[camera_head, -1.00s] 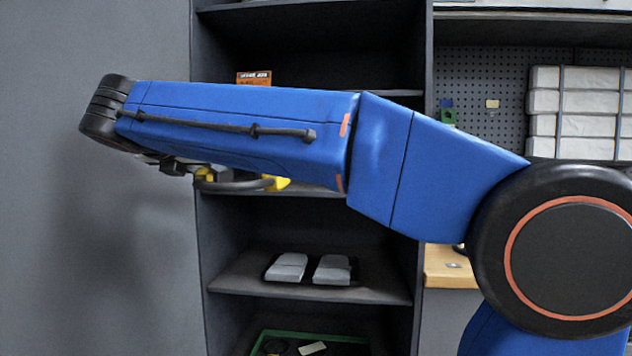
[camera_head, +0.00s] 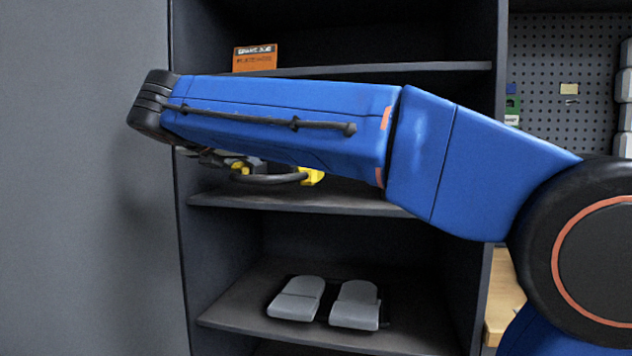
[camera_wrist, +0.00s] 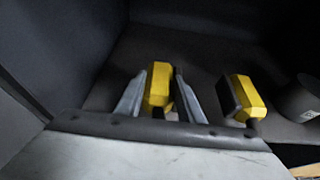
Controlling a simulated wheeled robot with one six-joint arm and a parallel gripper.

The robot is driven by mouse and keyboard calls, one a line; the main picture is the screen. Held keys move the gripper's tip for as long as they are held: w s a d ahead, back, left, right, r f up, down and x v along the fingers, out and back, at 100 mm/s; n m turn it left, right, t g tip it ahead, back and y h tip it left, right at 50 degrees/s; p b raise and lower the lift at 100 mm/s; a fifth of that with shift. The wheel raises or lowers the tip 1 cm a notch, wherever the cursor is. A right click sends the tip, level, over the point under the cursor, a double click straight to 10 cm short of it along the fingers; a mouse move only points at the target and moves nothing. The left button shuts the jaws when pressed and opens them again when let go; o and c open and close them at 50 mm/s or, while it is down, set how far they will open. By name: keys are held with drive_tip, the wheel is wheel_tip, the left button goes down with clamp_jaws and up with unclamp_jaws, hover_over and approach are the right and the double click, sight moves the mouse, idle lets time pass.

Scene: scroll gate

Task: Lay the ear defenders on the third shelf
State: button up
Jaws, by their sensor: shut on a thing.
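The ear defenders have yellow cups and a dark band; in the head view (camera_head: 311,177) they show below my forearm, in front of the shelf unit. In the wrist view my gripper (camera_wrist: 158,78) is shut on one yellow cup of the ear defenders (camera_wrist: 240,98), with a finger on each side. The other cup hangs free to the right. The middle shelf (camera_head: 300,201) lies behind and just below them in the head view; I cannot tell whether they touch it. My forearm hides part of that shelf and most of my gripper.
An orange box (camera_head: 255,59) stands on the shelf above. A pair of grey pads (camera_head: 326,302) lies on the shelf below. A dark round object (camera_wrist: 299,98) is right of the ear defenders in the wrist view. A grey panel (camera_head: 85,180) borders the shelves on the left.

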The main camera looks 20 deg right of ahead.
drive_tip(key=w+d, duration=0.3)
drive_tip(key=w, duration=0.1)
drive_tip(key=w+d, duration=0.3)
drive_tip(key=w, duration=0.2)
drive_tip(key=w+d, duration=0.4)
drive_tip(key=w, duration=0.1)
drive_tip(key=shift+d, duration=0.1)
drive_tip(key=shift+f, duration=1.75)
drive_tip(key=o, duration=1.3)
drive_tip(key=shift+f, duration=0.1)
drive_tip(key=v, duration=1.2)
